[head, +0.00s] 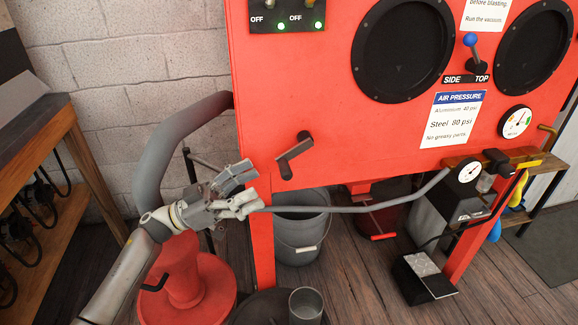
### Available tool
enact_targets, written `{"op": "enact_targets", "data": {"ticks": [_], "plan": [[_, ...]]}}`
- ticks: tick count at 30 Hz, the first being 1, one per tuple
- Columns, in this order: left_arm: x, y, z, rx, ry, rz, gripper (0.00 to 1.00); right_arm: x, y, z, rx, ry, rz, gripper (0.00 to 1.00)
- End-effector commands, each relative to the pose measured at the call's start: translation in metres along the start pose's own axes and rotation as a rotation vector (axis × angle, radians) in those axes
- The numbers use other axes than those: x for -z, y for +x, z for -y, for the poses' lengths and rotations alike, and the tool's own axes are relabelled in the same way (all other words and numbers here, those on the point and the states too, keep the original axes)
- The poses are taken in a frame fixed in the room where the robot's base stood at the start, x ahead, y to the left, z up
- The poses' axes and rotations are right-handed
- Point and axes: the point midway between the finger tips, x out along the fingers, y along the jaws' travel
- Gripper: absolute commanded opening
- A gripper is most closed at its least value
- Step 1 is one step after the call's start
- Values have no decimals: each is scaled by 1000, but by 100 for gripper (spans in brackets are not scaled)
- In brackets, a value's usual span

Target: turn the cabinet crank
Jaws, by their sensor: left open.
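The red blasting cabinet (330,110) fills the upper right of the head view. Its dark crank (294,154) sticks out near the lower left corner of the front panel, with a handle at its lower end. My left gripper (250,190) is open and empty, to the left of and a little below the crank, apart from it in the picture. Its fingers point right. My right gripper is not in view.
A grey bucket (302,222) stands under the cabinet. A grey hose (385,206) runs across behind my gripper. A red round-based stand (185,268) and a metal cup (306,303) are below. A wooden bench (70,150) stands left. A foot pedal (424,277) lies right.

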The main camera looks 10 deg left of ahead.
Motion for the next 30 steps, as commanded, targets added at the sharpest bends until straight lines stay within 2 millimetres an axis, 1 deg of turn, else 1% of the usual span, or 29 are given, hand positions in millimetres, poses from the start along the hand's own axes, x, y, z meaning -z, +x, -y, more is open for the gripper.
{"op": "enact_targets", "data": {"ticks": [1,6,12,15,18,25,26,30], "plan": [[2,11,0,-2,3,-4,73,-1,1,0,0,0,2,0],[2,44,0,-3,2,-4,73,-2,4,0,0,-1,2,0],[1,73,0,0,2,-3,73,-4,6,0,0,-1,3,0],[1,80,0,1,2,-1,73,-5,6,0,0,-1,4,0],[1,83,0,1,2,-1,73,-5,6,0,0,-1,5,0],[0,83,0,1,2,0,73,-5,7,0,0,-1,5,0],[0,83,0,1,2,0,71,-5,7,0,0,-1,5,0],[0,83,0,0,2,0,53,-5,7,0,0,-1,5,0]]}}
